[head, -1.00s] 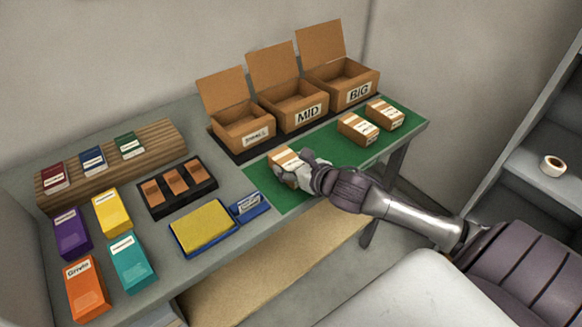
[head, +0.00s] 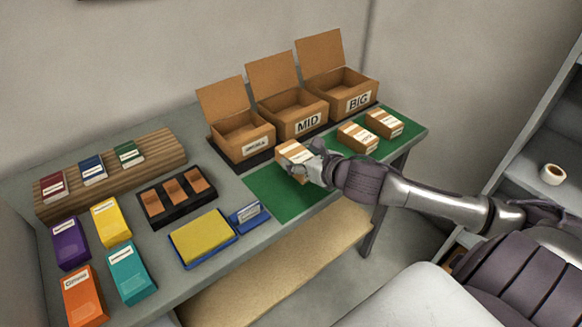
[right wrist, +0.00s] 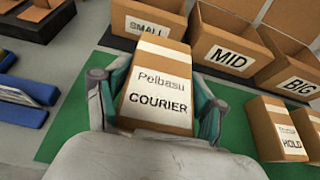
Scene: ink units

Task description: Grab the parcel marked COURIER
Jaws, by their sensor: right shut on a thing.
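The parcel marked COURIER (right wrist: 158,88) is a brown box with a white label that also reads "Pelbasu" in the right wrist view. It shows in the head view (head: 291,153) too, over the left part of the green mat (head: 275,194). My right gripper (right wrist: 157,100) has a finger on each side of the parcel and is shut on it. In the head view the right gripper (head: 313,166) covers the parcel's right side. The parcel appears held above the mat, in front of the MID box. My left gripper is not in view.
Open boxes marked SMALL (head: 243,143), MID (head: 302,118) and BIG (head: 353,96) stand behind the mat. Two more parcels (head: 357,138) (head: 384,123) sit at its right; the nearer reads HOLD (right wrist: 291,138) in the wrist view. A yellow pad (head: 202,236) lies left of the mat.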

